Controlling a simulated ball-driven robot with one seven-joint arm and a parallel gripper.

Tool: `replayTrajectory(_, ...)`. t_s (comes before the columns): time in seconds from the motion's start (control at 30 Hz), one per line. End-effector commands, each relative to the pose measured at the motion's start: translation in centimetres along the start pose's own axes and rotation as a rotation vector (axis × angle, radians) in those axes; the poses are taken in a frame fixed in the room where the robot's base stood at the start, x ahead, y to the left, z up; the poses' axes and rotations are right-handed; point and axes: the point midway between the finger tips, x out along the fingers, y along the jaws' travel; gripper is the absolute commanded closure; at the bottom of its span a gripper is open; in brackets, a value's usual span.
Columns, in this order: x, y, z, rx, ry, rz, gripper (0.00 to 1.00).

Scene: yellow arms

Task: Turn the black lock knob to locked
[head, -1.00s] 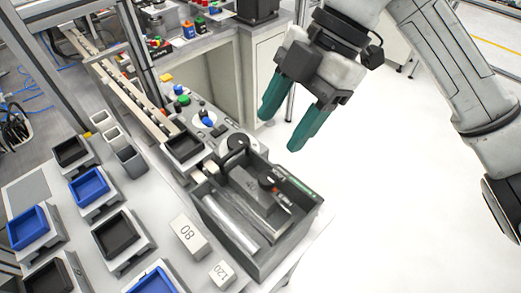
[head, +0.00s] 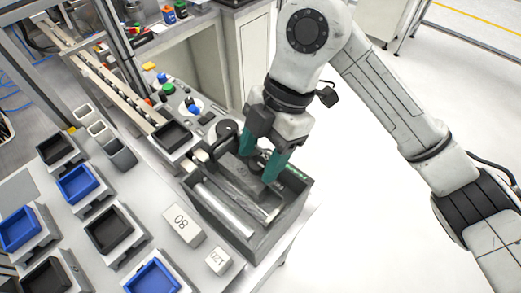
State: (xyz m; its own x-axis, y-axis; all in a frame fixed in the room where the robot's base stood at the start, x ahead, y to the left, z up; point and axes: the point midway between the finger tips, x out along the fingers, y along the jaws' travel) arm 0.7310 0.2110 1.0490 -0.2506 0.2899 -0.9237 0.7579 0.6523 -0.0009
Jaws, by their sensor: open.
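A dark grey open box (head: 225,240) stands at the edge of the workbench, with a grey metal block and a light rod inside. A small dark round part, which looks like the black lock knob (head: 262,157), sits toward the box's far right side, partly hidden by my gripper. My gripper (head: 257,168) points down over the box, with its two teal fingers apart on either side of this part. I cannot tell whether the fingers touch it. The knob's turned position is not readable.
Light blocks marked 80 (head: 184,226) and 120 (head: 219,261) lie beside the box. Blue trays (head: 77,184) and black trays fill the bench to the left. A control panel with a round dial (head: 222,131) lies behind the box. Open floor is to the right.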

Motion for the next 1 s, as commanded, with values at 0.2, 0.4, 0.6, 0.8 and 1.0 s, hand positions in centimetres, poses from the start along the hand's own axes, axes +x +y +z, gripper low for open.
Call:
replayTrajectory(0.2, 0.13, 0.0, 0.0, -0.001, 0.0, 0.0, 0.41)
replayTrajectory(0.4, 0.11, 0.0, 0.0, -0.001, 0.0, 0.0, 0.54)
replayTrajectory(0.6, 0.1, 0.0, 0.0, -0.001, 0.0, 0.0, 0.74)
replayTrajectory(0.8, 0.09, 0.0, 0.01, 0.0, 0.0, 0.0, 0.93)
replayTrajectory(1.0, 0.08, 0.02, 0.02, -0.006, -0.001, -0.002, 0.97)
